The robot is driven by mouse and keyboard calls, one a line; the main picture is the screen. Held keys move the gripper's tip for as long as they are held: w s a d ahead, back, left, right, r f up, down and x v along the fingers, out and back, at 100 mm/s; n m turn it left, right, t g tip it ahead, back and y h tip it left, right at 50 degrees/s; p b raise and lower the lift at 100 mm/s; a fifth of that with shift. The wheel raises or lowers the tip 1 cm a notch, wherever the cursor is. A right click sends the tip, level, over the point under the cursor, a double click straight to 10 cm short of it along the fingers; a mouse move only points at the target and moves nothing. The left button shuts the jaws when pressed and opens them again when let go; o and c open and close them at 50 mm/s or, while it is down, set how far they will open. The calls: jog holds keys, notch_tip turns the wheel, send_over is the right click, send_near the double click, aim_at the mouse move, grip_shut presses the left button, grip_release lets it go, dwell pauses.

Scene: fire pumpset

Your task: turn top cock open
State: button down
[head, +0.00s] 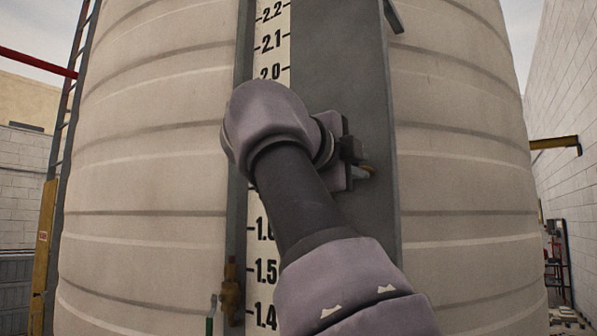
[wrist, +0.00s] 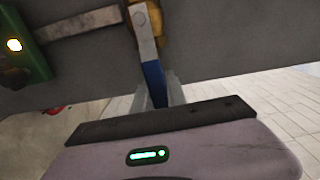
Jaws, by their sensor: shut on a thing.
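The top cock shows in the wrist view as a brass body (wrist: 157,22) with a flat metal lever (wrist: 143,30) that ends in a blue grip (wrist: 154,82). The lever points down toward my gripper (wrist: 160,98), tilted slightly. My gripper is shut on the blue grip, with the pale fingers around its lower end. In the head view my gripper (head: 356,163) is at the grey panel right of the level scale.
A large ribbed tank (head: 150,150) fills the head view, with a numbered scale (head: 270,45) and grey panel (head: 340,60). Another brass fitting (head: 231,292) is low on the left. In the wrist view a green box (wrist: 27,50) with a lit lamp is left.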

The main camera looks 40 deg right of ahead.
jog(key=shift+f+m, duration=0.25)
jog(key=shift+m, duration=0.05)
dwell(0.4)
jog(key=c, duration=1.3)
grip_release()
jog(key=shift+c, duration=0.2)
jog(key=b+v, duration=0.1)
jog(key=v, duration=1.6)
jog(key=shift+a, duration=0.15)
